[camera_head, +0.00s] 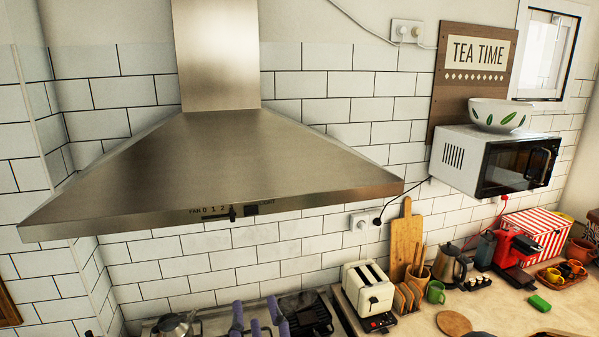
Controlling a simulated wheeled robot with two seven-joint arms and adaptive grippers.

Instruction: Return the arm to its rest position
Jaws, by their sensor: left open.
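My left gripper (256,310) shows at the bottom edge of the head view, left of centre. Its purple-blue fingers point up and stand apart, with a gap between them, so it is open. I see nothing held between the fingers. The rest of my left arm is cut off below the picture. The gripper shows in front of the stove top, below the range hood (215,165). I do not see my right gripper.
A kettle (174,325) and a dark grill pan (306,314) are on the stove near the gripper. A toaster (366,293), cutting board (406,238), green mug (436,292) and red coffee machine (508,246) stand along the counter to the right. A microwave (490,160) hangs above.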

